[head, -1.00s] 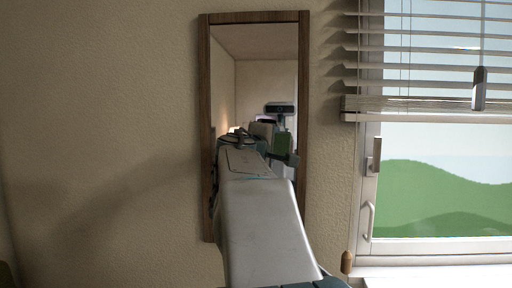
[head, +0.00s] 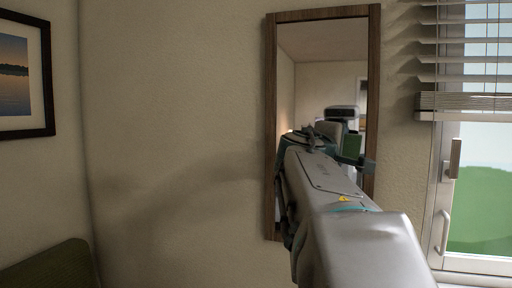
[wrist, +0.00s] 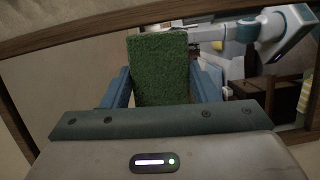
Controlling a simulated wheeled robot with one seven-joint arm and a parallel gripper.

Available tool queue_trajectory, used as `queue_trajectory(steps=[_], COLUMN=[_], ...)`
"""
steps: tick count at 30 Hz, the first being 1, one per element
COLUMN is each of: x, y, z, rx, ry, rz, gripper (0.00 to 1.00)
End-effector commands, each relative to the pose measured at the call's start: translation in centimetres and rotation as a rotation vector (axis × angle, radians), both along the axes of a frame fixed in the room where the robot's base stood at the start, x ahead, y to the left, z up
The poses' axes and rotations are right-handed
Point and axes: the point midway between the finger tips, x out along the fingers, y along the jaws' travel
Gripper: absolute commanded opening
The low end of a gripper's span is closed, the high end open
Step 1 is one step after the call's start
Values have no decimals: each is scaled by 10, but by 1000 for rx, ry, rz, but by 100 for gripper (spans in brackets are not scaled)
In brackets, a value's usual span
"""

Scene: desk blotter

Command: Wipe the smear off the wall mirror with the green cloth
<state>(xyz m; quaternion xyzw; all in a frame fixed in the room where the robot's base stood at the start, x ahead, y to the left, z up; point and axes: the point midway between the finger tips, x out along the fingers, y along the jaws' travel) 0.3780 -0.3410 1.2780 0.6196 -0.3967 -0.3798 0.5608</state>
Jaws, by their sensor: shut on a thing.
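The wall mirror (head: 325,50) is tall and narrow with a brown wooden frame, upright on the wall right of centre in the head view. It fills much of the wrist view, where its wooden frame (wrist: 95,30) crosses the top. The green cloth (wrist: 160,70) stands between the fingers of my gripper (wrist: 163,88), which is shut on it in front of the mirror. Whether the cloth touches the glass I cannot tell. I cannot make out the smear.
A window (head: 485,190) with a white blind (head: 470,103) is right of the mirror. A framed picture (head: 22,75) hangs on the left wall, above a dark green chair back or similar (head: 50,268). The wall (head: 180,110) left of the mirror is bare.

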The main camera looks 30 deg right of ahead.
Motion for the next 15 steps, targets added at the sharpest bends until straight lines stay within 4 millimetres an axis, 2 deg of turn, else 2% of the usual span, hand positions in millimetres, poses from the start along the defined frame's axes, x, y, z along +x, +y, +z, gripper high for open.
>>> queue_trajectory(steps=[10, 15], x=[-1, -8], y=[2, 10], z=[0, -1], rx=[-1, -2], ry=[0, -1], rz=[1, 2], gripper=[32, 32])
